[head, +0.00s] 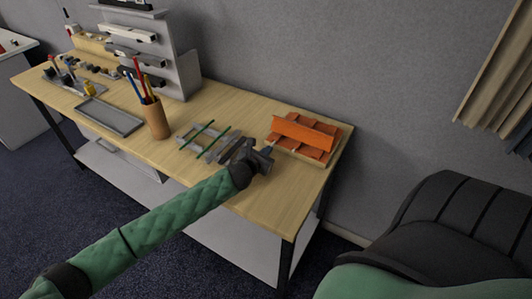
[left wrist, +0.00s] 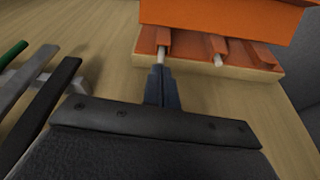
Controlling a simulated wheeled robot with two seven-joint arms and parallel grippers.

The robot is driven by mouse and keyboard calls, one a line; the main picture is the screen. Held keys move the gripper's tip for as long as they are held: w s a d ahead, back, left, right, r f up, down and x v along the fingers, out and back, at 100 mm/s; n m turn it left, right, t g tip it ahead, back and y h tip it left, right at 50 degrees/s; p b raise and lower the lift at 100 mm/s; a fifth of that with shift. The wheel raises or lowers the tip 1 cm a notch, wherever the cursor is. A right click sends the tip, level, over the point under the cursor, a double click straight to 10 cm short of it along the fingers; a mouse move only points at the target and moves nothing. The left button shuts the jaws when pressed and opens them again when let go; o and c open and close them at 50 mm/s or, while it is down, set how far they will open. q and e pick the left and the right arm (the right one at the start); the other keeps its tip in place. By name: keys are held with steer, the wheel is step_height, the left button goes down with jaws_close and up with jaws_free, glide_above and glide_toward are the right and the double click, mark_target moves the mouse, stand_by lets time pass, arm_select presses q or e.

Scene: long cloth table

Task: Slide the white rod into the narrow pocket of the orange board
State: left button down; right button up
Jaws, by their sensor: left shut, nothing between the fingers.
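The orange board (head: 303,133) lies at the right end of the table, with a raised orange plate over its grooves; it fills the top of the left wrist view (left wrist: 215,18). Two white rod ends show at its near edge. One white rod (left wrist: 160,56) sits in a groove straight ahead of my left fingertips; the other (left wrist: 217,60) is in a groove to its right. My left gripper (head: 264,160) is shut and empty, its tips (left wrist: 161,76) close to the first rod's end. I cannot tell if they touch. The rods' far ends are hidden. My right gripper is not in view.
A grey rack (head: 194,139) with green, grey and black bars lies left of my left gripper. A pen cup (head: 156,118), an empty grey tray (head: 109,117) and a shelf unit (head: 175,65) stand farther left.

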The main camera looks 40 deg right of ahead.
arm_select(q)
steer(key=shift+w+d, duration=0.3)
steer(key=shift+d, duration=0.5)
stand_by(0.4)
